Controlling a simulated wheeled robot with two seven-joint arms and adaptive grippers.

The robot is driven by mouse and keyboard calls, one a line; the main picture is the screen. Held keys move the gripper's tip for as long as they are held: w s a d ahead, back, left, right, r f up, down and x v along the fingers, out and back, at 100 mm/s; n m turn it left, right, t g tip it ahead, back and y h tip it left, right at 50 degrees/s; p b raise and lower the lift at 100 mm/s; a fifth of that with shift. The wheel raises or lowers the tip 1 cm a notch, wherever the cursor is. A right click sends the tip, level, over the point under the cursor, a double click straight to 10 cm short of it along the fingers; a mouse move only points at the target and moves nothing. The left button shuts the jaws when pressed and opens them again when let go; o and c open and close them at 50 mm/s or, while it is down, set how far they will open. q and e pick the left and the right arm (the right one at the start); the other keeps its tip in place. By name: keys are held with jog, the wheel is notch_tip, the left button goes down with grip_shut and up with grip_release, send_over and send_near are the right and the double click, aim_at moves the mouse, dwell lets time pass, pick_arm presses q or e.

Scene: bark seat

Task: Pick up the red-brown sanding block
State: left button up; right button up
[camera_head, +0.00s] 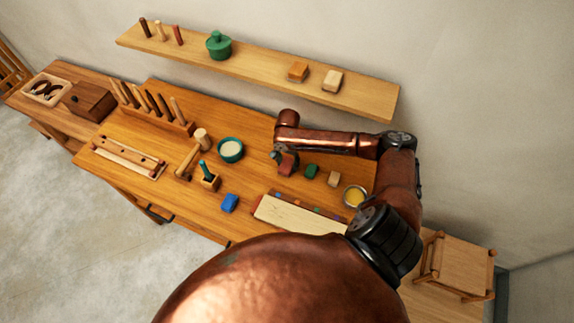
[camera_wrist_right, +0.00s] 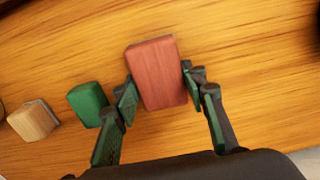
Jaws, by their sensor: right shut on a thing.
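The red-brown sanding block (camera_wrist_right: 157,75) is between the fingers of my right gripper (camera_wrist_right: 158,88) in the right wrist view, with a finger against each side. My right gripper (camera_head: 279,158) is shut on it. In the head view the block (camera_head: 288,165) shows under the gripper, partly hidden by it. I cannot tell whether it touches the bench. A green block (camera_wrist_right: 88,103) and a tan block (camera_wrist_right: 33,121) lie beside it, apart from the gripper. My left gripper is not in view.
A wall shelf (camera_head: 260,68) runs above the back edge. Bare bench lies left of the gripper.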

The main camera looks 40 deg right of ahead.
aim_at(288, 163)
jog(key=shift+r, duration=0.5)
notch_tip(288, 163, up, 2)
jog(key=shift+r, duration=0.1)
jog(key=a+r, duration=0.3)
jog(key=s+a+r, duration=0.1)
jog(key=r, duration=0.1)
jog(key=shift+a+r, duration=0.2)
jog(key=shift+a, duration=0.05)
jog(key=s+a+r, duration=0.2)
jog(key=a+r, duration=0.2)
jog(key=a, duration=0.5)
jog(key=shift+r, duration=0.2)
jog(key=shift+a, duration=0.1)
